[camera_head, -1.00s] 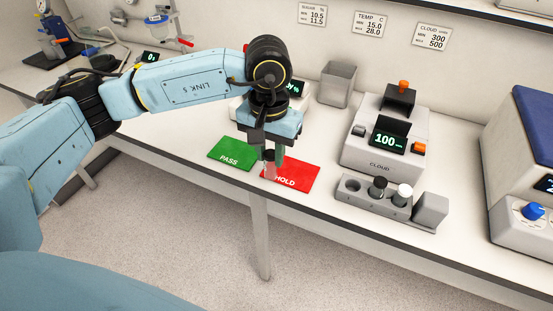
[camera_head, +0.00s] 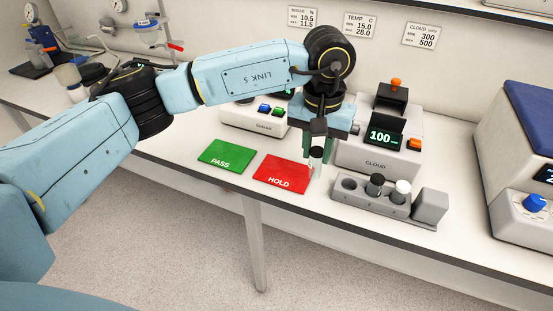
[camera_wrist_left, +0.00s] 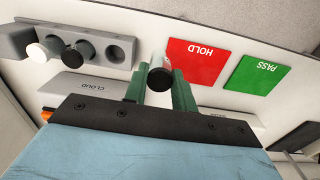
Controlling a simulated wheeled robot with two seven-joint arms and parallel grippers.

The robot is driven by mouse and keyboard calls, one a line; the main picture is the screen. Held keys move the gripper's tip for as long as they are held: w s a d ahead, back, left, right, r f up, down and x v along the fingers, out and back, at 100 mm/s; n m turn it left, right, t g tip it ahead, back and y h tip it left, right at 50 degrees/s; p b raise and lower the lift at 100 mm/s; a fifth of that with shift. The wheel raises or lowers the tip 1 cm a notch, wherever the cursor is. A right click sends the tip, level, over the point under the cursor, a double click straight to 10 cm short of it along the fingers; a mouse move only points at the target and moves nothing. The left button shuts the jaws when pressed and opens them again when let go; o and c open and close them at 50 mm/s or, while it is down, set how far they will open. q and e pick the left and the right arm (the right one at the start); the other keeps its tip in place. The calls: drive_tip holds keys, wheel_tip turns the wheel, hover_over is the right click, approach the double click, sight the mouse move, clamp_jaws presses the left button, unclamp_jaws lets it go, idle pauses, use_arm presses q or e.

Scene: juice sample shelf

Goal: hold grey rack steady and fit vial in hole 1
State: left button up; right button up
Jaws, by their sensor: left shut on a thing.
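The grey rack (camera_head: 362,201) stands on the bench near its front edge; it also shows in the left wrist view (camera_wrist_left: 100,42). Its leftmost hole (camera_head: 349,184) in the head view is empty. A black-capped vial (camera_head: 376,183) stands in the middle hole and a white-capped vial (camera_head: 402,187) in the right one. My left gripper (camera_head: 317,158) is shut on a vial (camera_head: 315,167) with a dark cap (camera_wrist_left: 159,77). It holds the vial roughly upright, just left of the rack, beside the HOLD card. My right gripper is not in view.
A grey block (camera_head: 430,206) adjoins the rack's right end. The CLOUD meter (camera_head: 375,160) stands behind the rack. The red HOLD card (camera_head: 283,174) and green PASS card (camera_head: 227,156) lie flat to the left. The SUGAR meter (camera_head: 252,118) is behind them.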

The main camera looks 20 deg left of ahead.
use_arm(q)
drive_tip(key=w+d+r, duration=0.2)
drive_tip(key=d+r, duration=0.1)
drive_tip(key=d, duration=0.5)
drive_tip(key=shift+a+f, duration=0.1)
drive_tip(key=shift+f, duration=1.85)
